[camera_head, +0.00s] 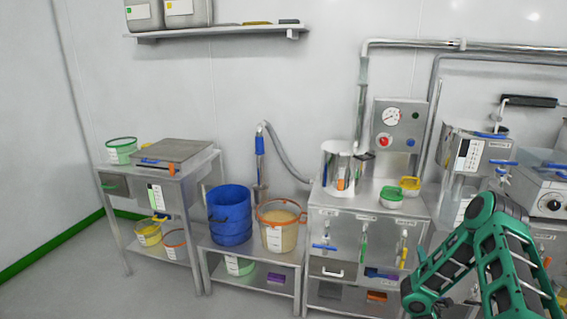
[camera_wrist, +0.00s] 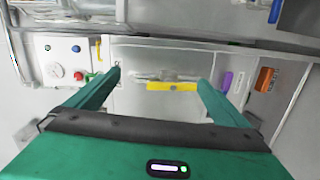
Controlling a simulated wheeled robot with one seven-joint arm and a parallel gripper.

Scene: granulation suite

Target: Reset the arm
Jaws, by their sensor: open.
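My gripper (camera_wrist: 158,80) shows in the wrist view with its two green fingers spread apart and nothing between them. Beyond the fingers is a steel cabinet front with a yellow-handled item (camera_wrist: 172,86), which lies farther off and is not touched. In the head view my green and black arm is bent at the lower right, in front of the steel bench. The gripper end is not clearly seen in that view.
At left are a low stand with a blue bucket (camera_head: 230,215) and a tan-filled bucket (camera_head: 281,238), and a scale table (camera_head: 183,178). The floor at front left is clear.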

